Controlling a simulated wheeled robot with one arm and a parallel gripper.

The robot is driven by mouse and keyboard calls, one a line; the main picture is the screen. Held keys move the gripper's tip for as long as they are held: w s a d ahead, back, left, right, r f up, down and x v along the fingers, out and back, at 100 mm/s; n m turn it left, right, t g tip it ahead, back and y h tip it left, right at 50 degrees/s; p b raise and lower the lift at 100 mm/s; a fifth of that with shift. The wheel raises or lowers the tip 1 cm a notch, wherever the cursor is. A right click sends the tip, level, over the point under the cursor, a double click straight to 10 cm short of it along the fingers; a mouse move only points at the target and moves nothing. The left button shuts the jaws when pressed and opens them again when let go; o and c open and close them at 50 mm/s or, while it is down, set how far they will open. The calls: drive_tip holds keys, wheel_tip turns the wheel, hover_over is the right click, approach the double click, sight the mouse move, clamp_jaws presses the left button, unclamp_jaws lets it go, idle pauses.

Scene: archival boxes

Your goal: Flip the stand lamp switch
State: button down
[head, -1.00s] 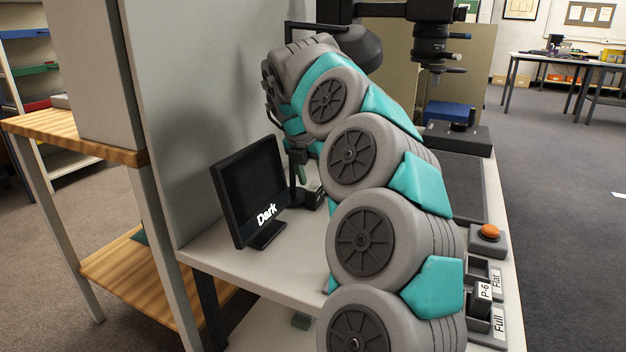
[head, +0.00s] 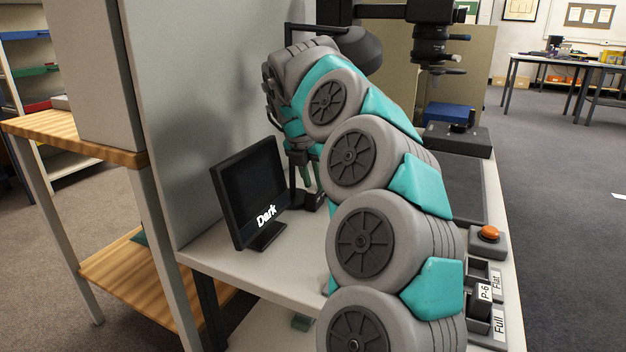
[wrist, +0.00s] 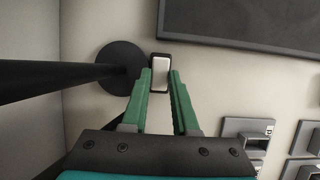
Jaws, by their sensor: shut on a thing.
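The stand lamp's black shade (head: 352,48) hangs at the back of the desk, partly behind my arm. Its dark pole (wrist: 55,82) and round black base (wrist: 118,62) show in the wrist view. Beside the base is the switch (wrist: 160,72), a small black box with a pale rocker face. In the head view the switch (head: 314,201) is small and partly hidden. My gripper (wrist: 160,76) has its green fingertips at the two sides of the switch, shut on it. The gripper (head: 307,190) also shows in the head view, pointing down.
A black monitor (head: 247,192) reading "Dark" stands at the desk's left. On the right are an orange button (head: 490,232), label holders marked "Flat" and "Full", and a dark flat panel (head: 463,188). A camera column stands behind. A grey wall panel (head: 205,110) borders the left.

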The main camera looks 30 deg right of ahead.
drive_tip(key=r+p, duration=0.1)
drive_tip(key=p, duration=0.1)
drive_tip(key=shift+w+d+y+p, duration=0.1)
drive_tip(key=shift+w+y+p, duration=0.05)
drive_tip(key=shift+y+p, duration=0.25)
drive_tip(key=shift+f+g+p, duration=0.1)
drive_tip(key=shift+g+p, duration=0.2)
drive_tip(key=shift+p, duration=0.4)
drive_tip(key=shift+d+f, duration=0.1)
drive_tip(key=shift+f, duration=0.15)
drive_tip(key=c, duration=0.7)
unclamp_jaws()
drive_tip(key=shift+p+v, duration=0.45)
drive_tip(key=shift+v, duration=3.4)
drive_tip(key=shift+d, duration=0.15)
